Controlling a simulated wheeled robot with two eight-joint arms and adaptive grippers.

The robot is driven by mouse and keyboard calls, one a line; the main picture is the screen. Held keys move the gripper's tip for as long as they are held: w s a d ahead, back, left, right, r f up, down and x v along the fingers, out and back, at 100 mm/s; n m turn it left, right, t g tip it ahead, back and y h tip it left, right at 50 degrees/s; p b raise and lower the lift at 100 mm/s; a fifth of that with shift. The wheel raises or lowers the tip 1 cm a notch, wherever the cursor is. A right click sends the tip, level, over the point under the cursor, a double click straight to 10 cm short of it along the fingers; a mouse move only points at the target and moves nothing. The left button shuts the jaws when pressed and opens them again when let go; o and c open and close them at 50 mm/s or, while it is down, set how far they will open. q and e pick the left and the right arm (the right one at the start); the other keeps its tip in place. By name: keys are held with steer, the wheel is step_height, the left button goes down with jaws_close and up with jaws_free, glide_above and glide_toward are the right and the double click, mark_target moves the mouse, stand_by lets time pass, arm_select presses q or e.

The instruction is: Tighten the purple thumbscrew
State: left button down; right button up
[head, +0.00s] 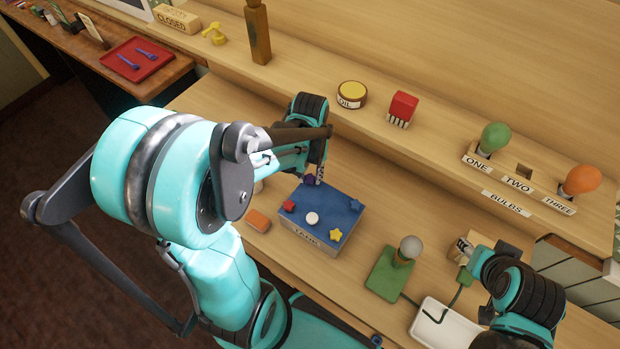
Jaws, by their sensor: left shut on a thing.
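A blue-topped wooden box (335,212) stands on the lower bench in the head view. On its lid are a red thumbscrew (289,206), a blue star-shaped one (354,204), a yellow star-shaped one (336,235) and a white round knob (312,219). The purple thumbscrew (309,180) is at the far left corner, mostly hidden by my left gripper (314,181). My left gripper points down and is shut on it. My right gripper (470,266) is at the lower right, beside a small box; its fingers are too unclear to tell their state.
A lamp on a green base (388,274), with a grey bulb, and a white tray (443,326) stand right of the box. An orange block (258,220) lies left of it. The shelf behind holds a tin (351,95), a red block (402,109) and a bulb rack (512,183).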

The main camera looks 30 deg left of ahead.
mark_target(310, 177)
arm_select(q)
steer(key=c, duration=1.3)
jaws_free()
steer(key=shift+m, duration=0.3)
steer(key=shift+c, duration=0.2)
step_height(310, 177, up, 6)
steer(key=p, duration=0.5)
steer(key=shift+r, duration=0.1)
step_height(310, 177, up, 12)
